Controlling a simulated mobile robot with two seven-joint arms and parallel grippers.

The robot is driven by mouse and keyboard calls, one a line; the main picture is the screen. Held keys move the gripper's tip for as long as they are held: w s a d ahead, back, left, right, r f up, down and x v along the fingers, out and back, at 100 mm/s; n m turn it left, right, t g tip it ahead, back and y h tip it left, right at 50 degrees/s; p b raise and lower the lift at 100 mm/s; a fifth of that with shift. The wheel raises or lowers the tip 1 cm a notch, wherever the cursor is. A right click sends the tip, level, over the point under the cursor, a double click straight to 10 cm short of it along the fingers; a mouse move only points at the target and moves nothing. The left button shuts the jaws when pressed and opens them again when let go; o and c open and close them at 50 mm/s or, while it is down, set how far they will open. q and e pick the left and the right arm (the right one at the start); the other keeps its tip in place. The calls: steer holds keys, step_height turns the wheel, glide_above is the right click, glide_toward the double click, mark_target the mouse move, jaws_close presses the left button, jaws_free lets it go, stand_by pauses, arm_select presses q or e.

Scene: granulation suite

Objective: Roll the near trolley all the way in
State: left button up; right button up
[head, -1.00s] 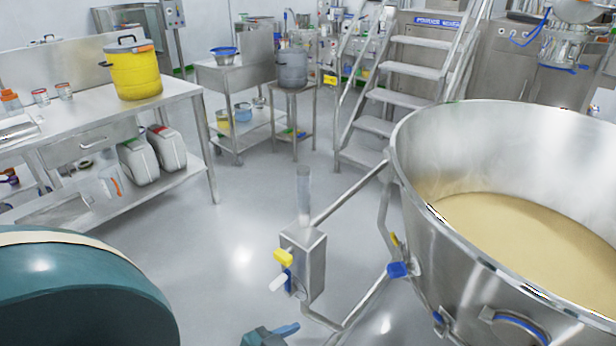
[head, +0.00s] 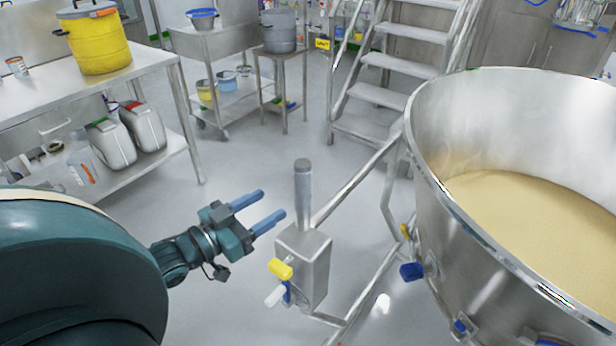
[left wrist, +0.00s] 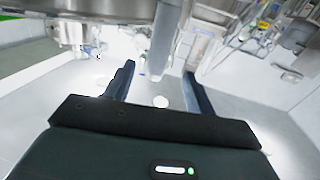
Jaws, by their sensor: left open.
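The near trolley is a large round steel bowl (head: 470,235) of pale powder on a tubular frame, at the right of the head view. A bar joins it to a steel box (head: 303,262) topped by an upright round post (head: 303,190), with yellow, white and blue knobs on the box's side. My left gripper (head: 273,203) is open and empty, its two blue fingers pointing right toward the post, a short gap away. In the left wrist view the open fingers (left wrist: 160,70) have a grey upright post (left wrist: 163,38) beyond them. My right gripper is out of view.
A steel bench (head: 135,78) with a yellow bucket (head: 98,42) and canisters stands at the left. A small cart (head: 213,42), a stool with a grey pot (head: 280,32) and metal steps (head: 395,62) stand behind. The floor between them is clear.

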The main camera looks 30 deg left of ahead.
mark_target(309, 181)
arm_select(q)
steer(key=x, duration=1.2)
steer(key=shift+w+d, duration=0.1)
steer(key=shift+c, duration=0.4)
jaws_close()
